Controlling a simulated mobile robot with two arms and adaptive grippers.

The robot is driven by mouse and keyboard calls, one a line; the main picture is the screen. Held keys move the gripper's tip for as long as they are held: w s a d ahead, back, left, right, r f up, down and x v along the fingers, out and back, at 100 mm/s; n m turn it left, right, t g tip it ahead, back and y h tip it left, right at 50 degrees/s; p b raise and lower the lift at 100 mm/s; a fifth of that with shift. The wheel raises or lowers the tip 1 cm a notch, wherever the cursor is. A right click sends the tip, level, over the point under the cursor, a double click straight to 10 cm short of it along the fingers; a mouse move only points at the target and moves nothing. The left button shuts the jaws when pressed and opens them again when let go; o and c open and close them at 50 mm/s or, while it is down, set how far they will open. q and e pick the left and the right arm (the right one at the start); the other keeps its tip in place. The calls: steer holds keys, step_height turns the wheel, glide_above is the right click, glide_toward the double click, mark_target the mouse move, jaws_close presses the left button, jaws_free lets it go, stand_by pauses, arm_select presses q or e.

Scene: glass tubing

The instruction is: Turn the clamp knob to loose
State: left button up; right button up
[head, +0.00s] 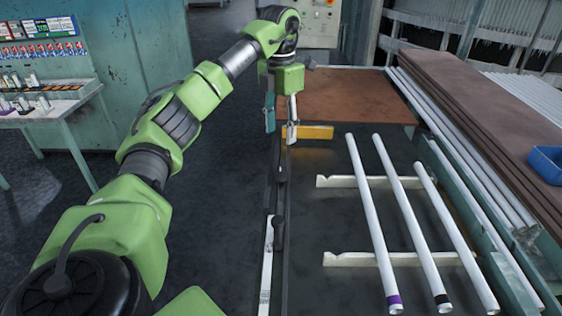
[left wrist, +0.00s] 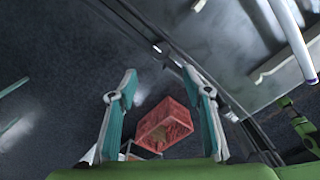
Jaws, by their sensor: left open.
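A dark rail runs along the left edge of the work table, with a pale scale strip (head: 266,265) on its near part. A black knob-like part (head: 279,232) stands on this rail beside the strip. A smaller dark fitting (head: 282,174) sits farther along; I cannot tell for sure which is the clamp knob, nor its setting. My left gripper (head: 281,131) points down over the far part of the rail, beyond both parts. It is open and empty; in the left wrist view its teal-padded fingers (left wrist: 159,76) stand apart.
Several white glass tubes (head: 372,215) lie on notched supports (head: 345,259) right of the rail. A yellow block (head: 315,132) lies near my left gripper. A red open box (left wrist: 166,126) shows between the fingers in the wrist view. A blue bin (head: 546,164) sits far right.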

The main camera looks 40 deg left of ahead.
mark_target(280, 171)
arm_select(q)
step_height(280, 171, down, 13)
steer(key=shift+s+f+p, duration=0.15)
steer(key=shift+f+p, duration=0.05)
steer(key=shift+p, duration=0.35)
steer(key=shift+d, duration=0.1)
steer(key=c, duration=1.1)
